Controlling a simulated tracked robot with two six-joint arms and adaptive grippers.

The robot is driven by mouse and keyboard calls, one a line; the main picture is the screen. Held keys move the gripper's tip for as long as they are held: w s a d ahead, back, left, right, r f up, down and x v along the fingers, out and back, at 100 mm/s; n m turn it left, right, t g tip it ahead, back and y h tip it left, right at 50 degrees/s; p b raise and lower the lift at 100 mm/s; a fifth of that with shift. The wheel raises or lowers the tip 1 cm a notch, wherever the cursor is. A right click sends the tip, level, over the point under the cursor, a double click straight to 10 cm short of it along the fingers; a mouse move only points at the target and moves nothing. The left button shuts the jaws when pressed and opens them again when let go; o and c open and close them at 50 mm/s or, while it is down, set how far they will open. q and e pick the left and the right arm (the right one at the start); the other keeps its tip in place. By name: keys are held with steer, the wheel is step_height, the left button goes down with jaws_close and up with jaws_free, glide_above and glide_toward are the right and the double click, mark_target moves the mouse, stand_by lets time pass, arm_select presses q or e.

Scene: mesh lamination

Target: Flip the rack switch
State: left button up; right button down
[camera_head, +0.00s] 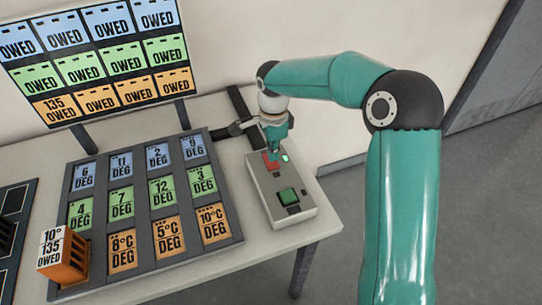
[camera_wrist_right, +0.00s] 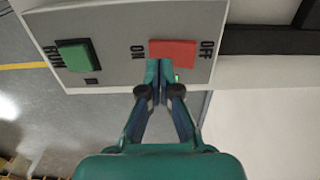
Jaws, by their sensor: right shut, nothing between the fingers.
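The red switch (camera_head: 270,163) sits on the far part of a light grey control box (camera_head: 262,185) on the table. The wrist view shows this red switch (camera_wrist_right: 185,52) between the printed words ON and OFF. A small lit green lamp (camera_head: 285,158) is beside it. My right gripper (camera_head: 273,150) is shut and empty, pointing down at the switch. In the wrist view, its fingertips (camera_wrist_right: 159,78) overlap the switch's edge at the ON end; I cannot tell whether they touch it. My left gripper is out of view.
A green RUN button (camera_head: 288,196) is nearer on the same box. A dark tray of labelled DEG tiles (camera_head: 235,236) lies to the left, with an orange block (camera_head: 63,262) at its near left corner. An OWED board (camera_head: 98,62) stands behind.

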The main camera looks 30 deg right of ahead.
mark_target(273, 164)
steer(key=shift+r+p, duration=1.45)
steer(key=shift+r, duration=0.9)
steer(key=shift+f, duration=0.1)
